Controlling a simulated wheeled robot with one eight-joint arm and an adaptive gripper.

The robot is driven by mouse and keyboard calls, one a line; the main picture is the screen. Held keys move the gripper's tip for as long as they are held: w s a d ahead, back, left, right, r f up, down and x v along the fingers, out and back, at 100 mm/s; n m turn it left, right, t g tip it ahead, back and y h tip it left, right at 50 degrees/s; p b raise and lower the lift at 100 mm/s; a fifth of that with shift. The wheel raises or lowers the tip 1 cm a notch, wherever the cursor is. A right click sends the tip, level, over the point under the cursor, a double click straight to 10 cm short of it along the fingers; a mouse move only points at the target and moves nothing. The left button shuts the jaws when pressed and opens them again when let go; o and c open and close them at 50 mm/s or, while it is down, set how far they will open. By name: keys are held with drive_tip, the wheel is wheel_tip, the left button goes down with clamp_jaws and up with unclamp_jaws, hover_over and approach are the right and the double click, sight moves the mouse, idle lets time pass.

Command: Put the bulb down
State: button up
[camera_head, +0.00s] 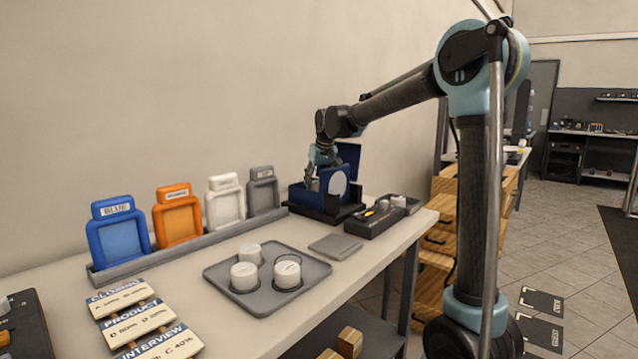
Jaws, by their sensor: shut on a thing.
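My gripper (315,172) points down at the far end of the table, over the blue box (298,196). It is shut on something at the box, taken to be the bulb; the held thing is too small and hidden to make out. A blue part with a white round face (338,184) is just right of the fingers. Whether the held thing touches the box cannot be told.
A grey tray (217,273) with three white cylinders is nearer on the table (215,330). Blue, orange, white and grey frames (178,214) stand in a rack along the wall. A flat grey pad (335,246) and black tray (372,225) lie right. Label cards are front left.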

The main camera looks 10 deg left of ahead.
drive_tip(key=o, duration=1.1)
drive_tip(key=shift+s+f, duration=0.25)
drive_tip(key=shift+f, duration=0.25)
drive_tip(key=shift+c, duration=0.2)
drive_tip(key=shift+w+f, duration=0.3)
drive_tip(key=shift+s+r, duration=0.15)
drive_tip(key=shift+r, duration=0.1)
drive_tip(key=shift+r, duration=0.1)
drive_tip(key=shift+r, duration=0.6)
drive_tip(key=v, duration=1.2)
